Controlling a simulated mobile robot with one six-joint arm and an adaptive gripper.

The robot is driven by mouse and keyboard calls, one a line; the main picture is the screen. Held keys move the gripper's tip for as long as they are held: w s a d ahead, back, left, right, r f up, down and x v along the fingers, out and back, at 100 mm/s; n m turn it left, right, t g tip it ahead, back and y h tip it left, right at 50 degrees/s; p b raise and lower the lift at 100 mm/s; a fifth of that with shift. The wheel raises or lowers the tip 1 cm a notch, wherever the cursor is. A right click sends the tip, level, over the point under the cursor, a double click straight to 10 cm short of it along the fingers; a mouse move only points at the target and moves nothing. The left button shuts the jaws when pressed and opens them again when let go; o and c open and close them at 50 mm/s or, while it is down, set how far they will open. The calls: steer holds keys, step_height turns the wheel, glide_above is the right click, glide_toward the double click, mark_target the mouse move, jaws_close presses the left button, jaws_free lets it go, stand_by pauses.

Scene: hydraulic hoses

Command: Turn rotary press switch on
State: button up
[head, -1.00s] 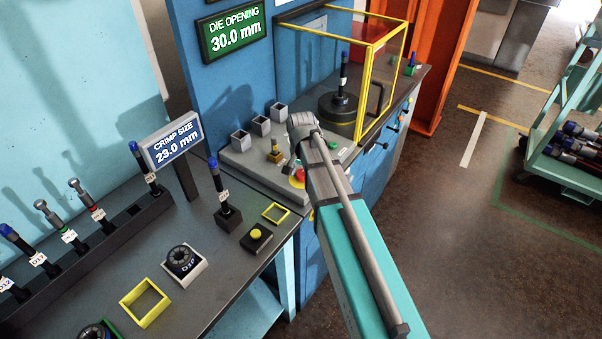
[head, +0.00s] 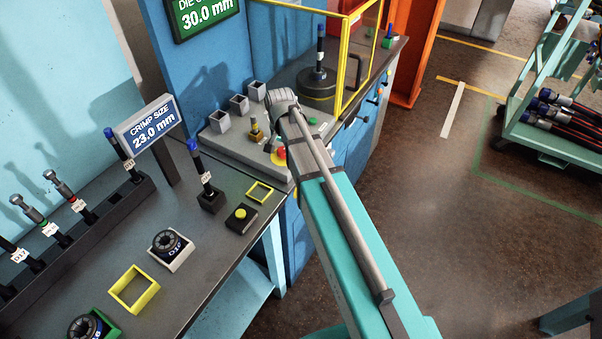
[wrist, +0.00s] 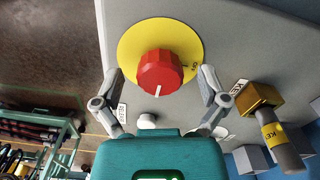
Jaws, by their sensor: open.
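The rotary press switch is a red knob (wrist: 160,73) with a white mark, on a yellow disc (wrist: 130,47) on a grey panel. In the wrist view the mark points toward the bottom of the picture. The knob (head: 282,152) also shows in the head view, partly behind my arm. My gripper (wrist: 160,76) is open, with one finger on each side of the knob. Gaps show between both fingers and the knob; I cannot tell how far above the panel the fingertips are. In the head view my arm hides the fingers.
A brass key switch (wrist: 262,98) with a yellow-tagged key stands close to the right finger. A pale button (wrist: 147,121) sits between the knob and my gripper body. Several grey square holders (head: 238,104) stand behind on the console. A yellow-framed guard (head: 345,60) is beyond.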

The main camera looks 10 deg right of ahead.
steer(key=shift+n, duration=0.4)
steer(key=n, duration=0.8)
steer(key=shift+d, duration=0.15)
steer(key=n, duration=0.4)
steer(key=shift+n, duration=0.4)
steer(key=n, duration=0.4)
steer(key=shift+d+r, duration=0.1)
step_height(320, 180, up, 14)
steer(key=p, duration=1.4)
steer(key=s+d+f+m+b, duration=0.3)
steer(key=s+f+m+b, duration=0.8)
steer(key=s+f+b, duration=0.2)
steer(key=shift+s+d+f+b, duration=0.35)
steer(key=shift+s+f, duration=0.1)
steer(key=shift+s, duration=0.8)
stand_by(0.8)
